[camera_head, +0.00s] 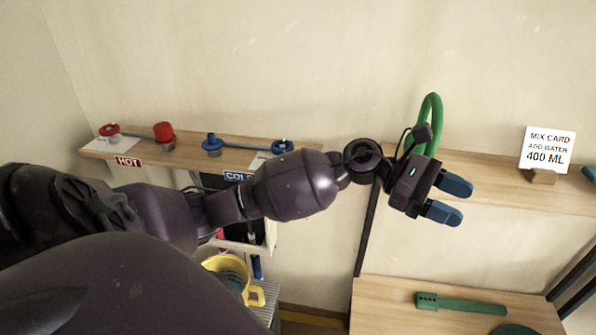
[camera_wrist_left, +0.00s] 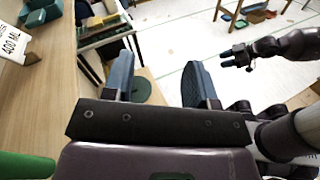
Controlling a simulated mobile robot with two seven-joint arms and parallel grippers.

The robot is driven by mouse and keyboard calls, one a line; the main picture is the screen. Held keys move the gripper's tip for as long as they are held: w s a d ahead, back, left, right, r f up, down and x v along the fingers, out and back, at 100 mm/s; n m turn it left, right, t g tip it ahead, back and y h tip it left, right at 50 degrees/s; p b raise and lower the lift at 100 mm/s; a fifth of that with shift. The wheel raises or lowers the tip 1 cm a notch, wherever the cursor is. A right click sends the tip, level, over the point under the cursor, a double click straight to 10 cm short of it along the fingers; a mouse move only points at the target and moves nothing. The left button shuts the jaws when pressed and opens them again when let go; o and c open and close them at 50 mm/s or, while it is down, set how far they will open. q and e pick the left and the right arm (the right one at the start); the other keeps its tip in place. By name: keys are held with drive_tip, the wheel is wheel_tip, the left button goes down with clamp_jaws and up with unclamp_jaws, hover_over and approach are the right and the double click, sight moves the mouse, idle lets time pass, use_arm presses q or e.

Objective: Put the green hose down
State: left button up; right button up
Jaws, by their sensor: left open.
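The green hose (camera_head: 431,115) shows as an upright loop behind my left gripper, at the right shelf by the wall. Its lower part is hidden by the gripper. A piece of green hose (camera_wrist_left: 25,166) shows at the lower left of the left wrist view, beside the shelf surface. My left gripper (camera_head: 457,200) is open, with its blue fingers pointing right and nothing between them. The same open jaws show in the left wrist view (camera_wrist_left: 158,62). My right gripper (camera_wrist_left: 230,58) shows small in the left wrist view; its opening is unclear.
The right shelf (camera_head: 500,187) carries a mix card (camera_head: 547,150). The left shelf (camera_head: 185,147) holds red and blue taps with HOT and COLD labels. Below are a yellow bucket (camera_head: 229,267) and a wooden table (camera_head: 385,310) with a green strap-like tool (camera_head: 460,303).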

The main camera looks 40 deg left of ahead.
use_arm(q)
drive_tip(key=s+a+f+n+t+y, duration=0.2)
drive_tip(key=a+f+n+t+y, duration=0.4)
drive_tip(key=n, duration=1.1)
drive_tip(key=s+a+f+n+t+y, duration=0.1)
drive_tip(key=a+f+n+t+y, duration=0.15)
drive_tip(key=f+n+t, duration=1.05)
drive_tip(key=s+a+f+n+g+y, duration=0.3)
drive_tip(key=s+f+n, duration=0.4)
drive_tip(key=n, duration=0.5)
drive_tip(key=s+a+f+n+g+y, duration=0.4)
drive_tip(key=s+f+n+g, duration=0.3)
drive_tip(key=n, duration=0.5)
drive_tip(key=s+y, duration=0.1)
drive_tip(key=s, duration=0.1)
drive_tip(key=shift+s+a+f+y, duration=0.25)
drive_tip(key=shift+s+f+y, duration=0.05)
drive_tip(key=shift+f+y, duration=0.1)
drive_tip(key=shift+c, duration=0.9)
drive_tip(key=shift+s+a, duration=0.1)
